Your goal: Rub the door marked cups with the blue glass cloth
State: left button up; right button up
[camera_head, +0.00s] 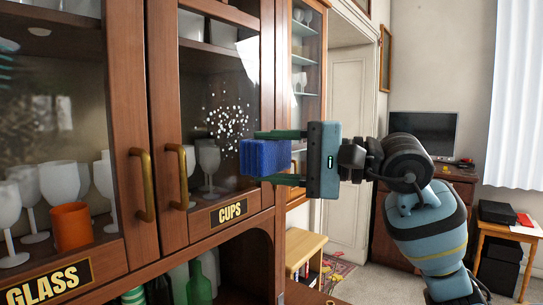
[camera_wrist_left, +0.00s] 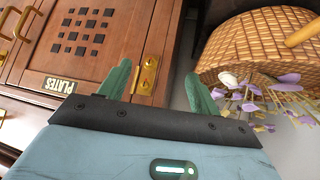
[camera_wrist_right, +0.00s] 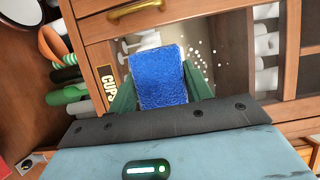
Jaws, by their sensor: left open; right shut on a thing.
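The door marked CUPS (camera_head: 214,136) is a wooden frame with a glass pane and a brass handle, and it looks shut. White spots (camera_head: 228,121) cluster on its glass. My right gripper (camera_head: 279,158) is shut on the blue cloth (camera_head: 262,157), a folded block, and holds it in front of the door's right part, beside the spots. In the right wrist view the cloth (camera_wrist_right: 158,78) sits between the fingers, with the spots just past its edge. I cannot tell whether it touches the glass. My left gripper (camera_wrist_left: 161,82) is open and empty near the cabinet door marked PLATES (camera_wrist_left: 75,50).
A door marked GLASS (camera_head: 60,130) stands left of the CUPS door; goblets and an orange cup (camera_head: 71,226) show behind it. Green bottles (camera_head: 200,285) stand below. A wicker basket (camera_wrist_left: 255,50) with purple flowers is beside my left gripper. A small wooden table (camera_head: 303,247) stands right of the cabinet.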

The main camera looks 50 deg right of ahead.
jog(key=shift+w+a+r+p, duration=0.1)
jog(key=shift+w+p, duration=0.2)
jog(key=shift+w, duration=0.75)
jog(key=shift+w+a+r+p, duration=0.1)
jog(key=shift+w+p, duration=0.2)
jog(key=shift+w, duration=0.75)
jog(key=shift+w+f, duration=0.1)
jog(key=shift+w, duration=0.6)
pick_arm(q)
jog(key=shift+w+a+r, duration=0.2)
jog(key=shift+w+r, duration=0.65)
jog(key=shift+r, duration=0.2)
pick_arm(e)
jog(key=shift+w, duration=0.15)
pick_arm(q)
jog(key=shift+w+d+r+t, duration=0.15)
jog(key=shift+t, duration=0.15)
pick_arm(e)
jog(key=shift+w+a, duration=0.1)
jog(key=shift+w, duration=0.15)
pick_arm(q)
jog(key=shift+a, duration=0.2)
pick_arm(e)
jog(key=shift+w, duration=0.55)
jog(key=shift+f, duration=0.1)
